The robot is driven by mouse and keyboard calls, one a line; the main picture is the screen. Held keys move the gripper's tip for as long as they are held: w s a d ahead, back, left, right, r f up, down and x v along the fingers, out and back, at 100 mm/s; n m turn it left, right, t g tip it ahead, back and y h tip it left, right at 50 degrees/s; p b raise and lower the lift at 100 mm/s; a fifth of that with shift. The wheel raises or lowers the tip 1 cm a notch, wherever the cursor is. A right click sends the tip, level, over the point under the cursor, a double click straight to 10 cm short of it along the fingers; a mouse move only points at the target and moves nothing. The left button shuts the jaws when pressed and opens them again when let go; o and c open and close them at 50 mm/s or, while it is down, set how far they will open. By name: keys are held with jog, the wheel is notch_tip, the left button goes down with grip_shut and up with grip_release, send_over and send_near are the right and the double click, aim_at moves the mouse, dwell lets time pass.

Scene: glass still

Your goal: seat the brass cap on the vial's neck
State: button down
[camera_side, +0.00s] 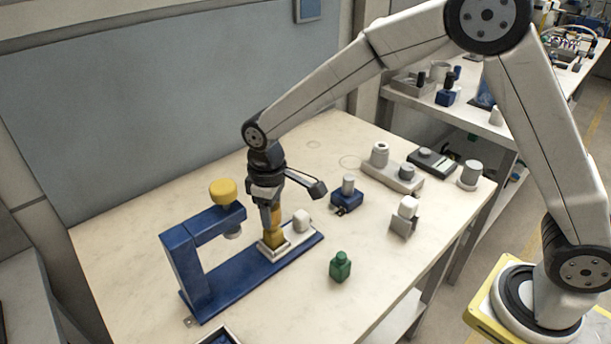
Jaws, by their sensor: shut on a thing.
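My gripper (270,212) points straight down over the blue fixture at the centre left of the side view. It is shut on a small brass-yellow piece, the brass cap (276,214), mostly hidden by the fingers. Directly below is an amber-yellow body, which looks like the vial (273,238), upright in a pale holder (267,252) on the fixture's base. The cap appears in line with the vial's top. The neck is hidden, and I cannot tell whether cap and vial touch.
The blue fixture (195,270) has an upright and an overhanging arm with a yellow knob (223,191), close left of my gripper. A white rounded piece (302,219) stands just right of the vial. A green bottle (340,267) and a blue block (346,199) stand farther right.

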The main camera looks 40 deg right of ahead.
jog(key=shift+f, duration=1.35)
dwell(2.0)
jog(key=shift+c, duration=0.3)
grip_release()
jog(key=shift+r, duration=0.15)
jog(key=shift+r, duration=3.8)
